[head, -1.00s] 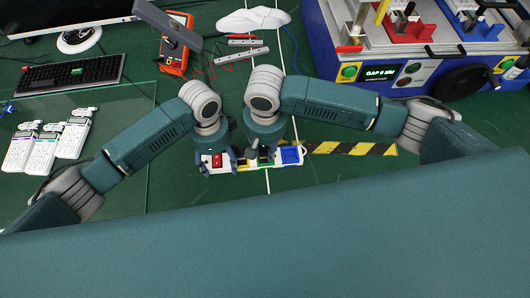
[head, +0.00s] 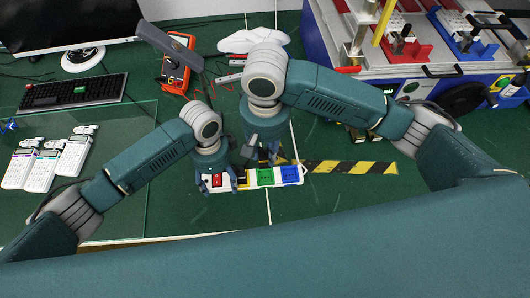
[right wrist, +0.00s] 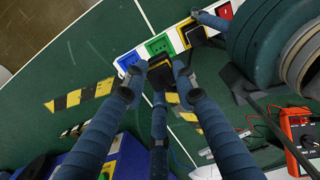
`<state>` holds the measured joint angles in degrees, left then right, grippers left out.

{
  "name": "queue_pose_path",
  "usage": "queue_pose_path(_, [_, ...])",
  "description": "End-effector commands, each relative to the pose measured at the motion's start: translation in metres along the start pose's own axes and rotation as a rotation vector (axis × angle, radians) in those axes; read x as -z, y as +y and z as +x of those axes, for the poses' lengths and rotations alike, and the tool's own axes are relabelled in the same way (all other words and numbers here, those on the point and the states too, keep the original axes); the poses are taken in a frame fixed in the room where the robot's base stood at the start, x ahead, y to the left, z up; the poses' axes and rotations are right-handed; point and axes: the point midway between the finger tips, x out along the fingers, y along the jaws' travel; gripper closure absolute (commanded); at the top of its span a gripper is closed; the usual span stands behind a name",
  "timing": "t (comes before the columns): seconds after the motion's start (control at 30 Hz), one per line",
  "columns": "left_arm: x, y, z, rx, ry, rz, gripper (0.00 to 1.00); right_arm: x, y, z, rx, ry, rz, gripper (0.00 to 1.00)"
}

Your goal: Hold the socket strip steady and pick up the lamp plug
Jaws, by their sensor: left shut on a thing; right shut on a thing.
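The white socket strip (head: 252,186) lies on the green table, with a red switch (head: 217,180), a yellow section, a green socket (head: 265,177) and a blue socket (head: 290,173). It also shows at the top of the right wrist view (right wrist: 143,55). My left gripper (head: 217,188) is shut on the strip around its red-switch end. My right gripper (head: 263,157) is shut on a black plug (right wrist: 160,74), held above and beside the strip, apart from the green socket. A dark object (right wrist: 194,35) sits at the yellow section; its kind is unclear.
Yellow-black hazard tape (head: 350,167) lies right of the strip. An orange meter (head: 176,66) with red leads, a keyboard (head: 75,92) and white calculators (head: 45,165) are to the left. A blue test rig (head: 330,60) stands at the back right.

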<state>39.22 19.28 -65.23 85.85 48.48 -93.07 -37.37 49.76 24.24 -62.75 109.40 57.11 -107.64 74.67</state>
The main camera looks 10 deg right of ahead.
Motion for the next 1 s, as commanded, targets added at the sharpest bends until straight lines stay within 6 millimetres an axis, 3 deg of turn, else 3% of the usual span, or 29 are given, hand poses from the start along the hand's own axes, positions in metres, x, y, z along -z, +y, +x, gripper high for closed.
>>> queue_pose_path(0.1, [0.002, 0.002, 0.002, -0.005, 0.003, 0.0, 0.8, 0.0, 0.0, 0.0, 0.0, 0.001, 0.0, 1.0])
queue_pose_path(0.13, [0.002, 0.002, 0.002, -0.005, 0.003, 0.0, 0.32, 0.0, 0.0, 0.0, 0.0, 0.001, 0.0, 1.0])
queue_pose_path(0.2, [0.001, 0.002, 0.002, -0.004, 0.003, 0.0, 0.18, 0.0, 0.0, 0.0, 0.0, 0.001, 0.0, 1.0])
queue_pose_path(0.63, [0.0, 0.0, -0.008, 0.0, 0.001, 0.0, 0.16, 0.0, 0.0, 0.0, 0.0, 0.001, 0.001, 1.0])
queue_pose_path(1.0, [0.001, -0.001, -0.082, 0.001, 0.002, 0.001, 0.16, 0.0, 0.0, 0.0, 0.0, 0.001, 0.001, 1.0])
